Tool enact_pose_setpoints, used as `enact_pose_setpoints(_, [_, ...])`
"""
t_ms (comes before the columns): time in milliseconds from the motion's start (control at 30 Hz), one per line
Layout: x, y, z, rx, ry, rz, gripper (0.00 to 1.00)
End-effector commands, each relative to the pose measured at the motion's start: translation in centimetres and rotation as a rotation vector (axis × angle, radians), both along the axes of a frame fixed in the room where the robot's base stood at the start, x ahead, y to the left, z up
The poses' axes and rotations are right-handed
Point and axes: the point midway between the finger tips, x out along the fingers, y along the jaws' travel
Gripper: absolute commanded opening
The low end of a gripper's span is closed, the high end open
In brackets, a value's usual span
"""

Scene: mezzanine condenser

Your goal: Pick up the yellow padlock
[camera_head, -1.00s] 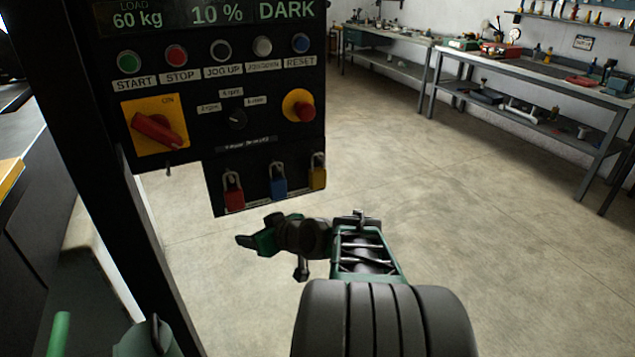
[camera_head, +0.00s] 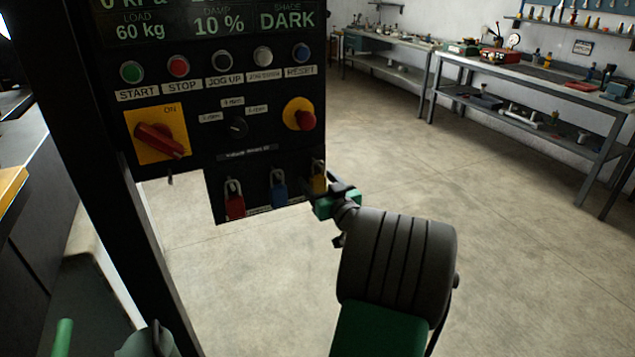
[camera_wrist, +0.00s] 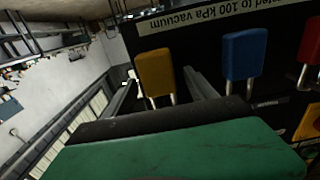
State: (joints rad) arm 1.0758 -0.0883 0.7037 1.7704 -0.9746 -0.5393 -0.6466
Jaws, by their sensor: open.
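The yellow padlock (camera_head: 319,179) hangs at the right end of a row of padlocks on the lower black panel. In the wrist view the yellow padlock (camera_wrist: 155,73) appears upside down, its shackle toward my gripper. My gripper (camera_head: 328,186) is at the padlock, its green body just right of and below it. In the wrist view my gripper's fingers (camera_wrist: 160,97) are apart, one on each side of the yellow padlock's shackle area. I cannot tell whether either finger touches it.
A blue padlock (camera_head: 279,190) and a red padlock (camera_head: 234,203) hang to the left on the same panel. Above are buttons, a yellow-backed rotary switch (camera_head: 158,134) and a red emergency knob (camera_head: 300,114). The floor (camera_head: 480,220) to the right is open; workbenches (camera_head: 530,76) stand along the wall.

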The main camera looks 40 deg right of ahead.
Motion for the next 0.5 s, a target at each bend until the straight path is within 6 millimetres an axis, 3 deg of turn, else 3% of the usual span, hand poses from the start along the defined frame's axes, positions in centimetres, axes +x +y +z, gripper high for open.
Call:
enact_pose_setpoints(67, [-0.03,0.01,-0.06,0.000,0.001,0.000,0.65])
enact_pose_setpoints(500, [-0.05,0.05,-0.07,0.000,0.001,0.001,0.30])
